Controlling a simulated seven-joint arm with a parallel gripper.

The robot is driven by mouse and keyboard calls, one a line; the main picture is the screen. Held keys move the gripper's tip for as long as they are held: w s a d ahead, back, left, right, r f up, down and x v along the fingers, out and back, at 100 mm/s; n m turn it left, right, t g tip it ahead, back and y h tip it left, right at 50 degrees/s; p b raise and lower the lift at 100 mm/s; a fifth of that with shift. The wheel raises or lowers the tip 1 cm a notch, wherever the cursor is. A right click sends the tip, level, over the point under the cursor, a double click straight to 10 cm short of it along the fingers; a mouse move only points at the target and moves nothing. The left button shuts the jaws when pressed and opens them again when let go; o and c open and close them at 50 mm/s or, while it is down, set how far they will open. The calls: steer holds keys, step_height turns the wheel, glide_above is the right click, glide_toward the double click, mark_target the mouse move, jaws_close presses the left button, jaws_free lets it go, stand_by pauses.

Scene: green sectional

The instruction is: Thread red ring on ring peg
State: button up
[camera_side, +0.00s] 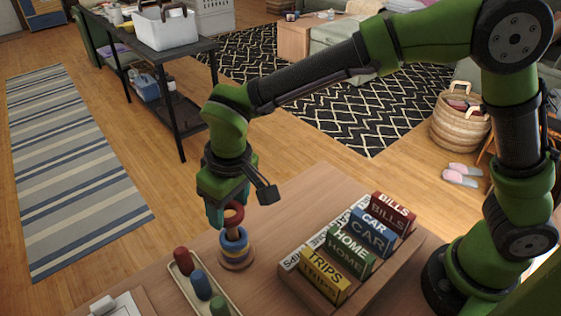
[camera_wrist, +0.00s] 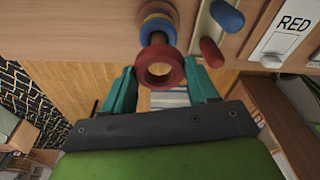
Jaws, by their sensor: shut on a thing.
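My gripper (camera_side: 229,213) is above the ring peg and shut on the red ring (camera_side: 237,208). In the wrist view the red ring (camera_wrist: 143,70) sits between the two green fingers, its hole facing the camera. The ring peg is a brown wooden post (camera_wrist: 158,38) on a round wooden base (camera_side: 237,265). A blue ring (camera_side: 226,244) and a yellow ring lie stacked on it; the blue ring (camera_wrist: 151,27) also shows in the wrist view. The red ring is at the post's upper end; I cannot tell whether it is around the tip.
A tray (camera_side: 207,301) with red, blue and green pegs stands close by on the table, in front of the ring peg. A wooden rack (camera_side: 313,291) of labelled blocks, TRIPS, HOME, CAR and BILLS, stands to the right. The table's far edge lies behind the peg.

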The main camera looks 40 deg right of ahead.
steer(key=shift+f, duration=2.65)
steer(key=o, duration=1.1)
step_height(320, 180, up, 17)
steer(key=s, duration=0.2)
steer(key=shift+s+d+f, duration=0.15)
steer(key=shift+s+d, duration=0.1)
steer(key=shift+d, duration=0.05)
steer(key=shift+w, duration=0.1)
